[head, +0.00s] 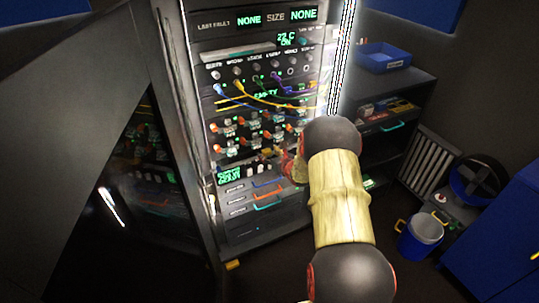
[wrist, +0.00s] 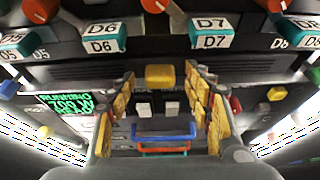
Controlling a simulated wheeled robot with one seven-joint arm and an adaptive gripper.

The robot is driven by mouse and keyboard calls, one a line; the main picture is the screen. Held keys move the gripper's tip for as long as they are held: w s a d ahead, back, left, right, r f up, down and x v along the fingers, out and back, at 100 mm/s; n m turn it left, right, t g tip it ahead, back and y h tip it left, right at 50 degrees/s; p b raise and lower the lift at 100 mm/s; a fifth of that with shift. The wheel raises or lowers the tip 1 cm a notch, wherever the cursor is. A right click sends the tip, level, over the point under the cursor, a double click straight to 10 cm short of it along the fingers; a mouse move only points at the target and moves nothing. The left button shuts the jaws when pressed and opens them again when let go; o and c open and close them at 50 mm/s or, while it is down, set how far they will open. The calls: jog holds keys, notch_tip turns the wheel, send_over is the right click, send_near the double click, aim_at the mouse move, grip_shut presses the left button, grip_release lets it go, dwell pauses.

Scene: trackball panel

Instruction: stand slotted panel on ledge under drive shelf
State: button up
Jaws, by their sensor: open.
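A pale slotted panel (head: 430,162) stands tilted on the floor at the right, against the dark side cabinet. The drive shelf (head: 245,133) is in the rack, with orange knobs and lit labels; its labels D6 and D7 (wrist: 211,41) show in the wrist view. Under it is a ledge area (head: 262,171) with small pale switches, partly hidden by my arm. My gripper (head: 293,166) is in front of this area. In the wrist view my gripper (wrist: 163,105) has its yellow-padded fingers apart, with nothing held between them; a yellow block and two white switches show beyond.
Drawers with blue and orange handles (head: 267,205) lie below. Cables (head: 255,98) hang across the rack above. At the right are a blue bin (head: 383,58) on the side cabinet, a blue bucket (head: 420,237) and a blue cabinet (head: 500,235). A dark glossy rack door (head: 135,190) stands at the left.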

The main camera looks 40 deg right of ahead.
jog(key=shift+s, duration=0.15)
jog(key=v, duration=1.1)
jog(key=shift+s+a+r, duration=0.15)
jog(key=shift+s, duration=0.15)
